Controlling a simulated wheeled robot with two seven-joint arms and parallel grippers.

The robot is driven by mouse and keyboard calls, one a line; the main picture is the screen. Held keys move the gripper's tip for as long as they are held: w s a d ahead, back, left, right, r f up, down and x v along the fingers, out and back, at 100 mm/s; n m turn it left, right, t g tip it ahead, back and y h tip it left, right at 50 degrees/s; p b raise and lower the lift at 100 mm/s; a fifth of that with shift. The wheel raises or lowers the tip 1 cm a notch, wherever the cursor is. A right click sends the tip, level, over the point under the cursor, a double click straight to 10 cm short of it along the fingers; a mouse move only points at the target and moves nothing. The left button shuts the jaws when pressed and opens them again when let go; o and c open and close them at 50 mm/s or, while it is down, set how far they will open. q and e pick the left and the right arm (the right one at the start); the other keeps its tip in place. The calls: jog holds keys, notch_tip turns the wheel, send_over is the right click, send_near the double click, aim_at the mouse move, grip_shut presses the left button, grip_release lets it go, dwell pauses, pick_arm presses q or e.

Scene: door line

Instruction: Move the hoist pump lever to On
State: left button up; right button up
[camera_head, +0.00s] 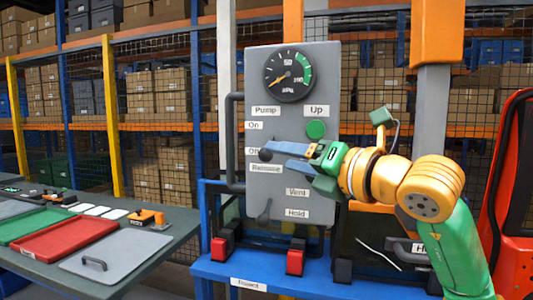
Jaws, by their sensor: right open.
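The grey hoist panel (335,170) stands upright with a "Pump" label (265,111) above "On" (254,125), "Off" (252,151) and "Release" (266,168) labels. The dark pump lever knob (265,155) sits at about the height of "Off". My right gripper (278,156) reaches in from the right, its blue fingers open and pointing left at the knob. The fingertips are close to the knob; whether they touch it is unclear. The fingers partly hide the lever behind them. My left gripper is not in view.
The panel also bears a pressure gauge (289,75), a green button (316,129) under "Up", and a lower lever (264,212) near "Vent" and "Hold". A blue bench (290,275) with red-and-black blocks lies below. A table with trays (65,237) stands left.

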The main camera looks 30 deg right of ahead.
aim_at(271, 154)
jog(key=w+p, duration=0.1)
jog(key=w, duration=0.1)
jog(key=w+p, duration=0.1)
jog(key=w, duration=0.2)
jog(key=shift+w+a, duration=0.2)
jog(key=shift+w, duration=0.15)
jog(key=shift+w+a+f, duration=0.1)
jog(key=shift+w, duration=0.3)
jog(key=shift+s, duration=0.1)
jog(key=shift+c, duration=0.3)
grip_shut()
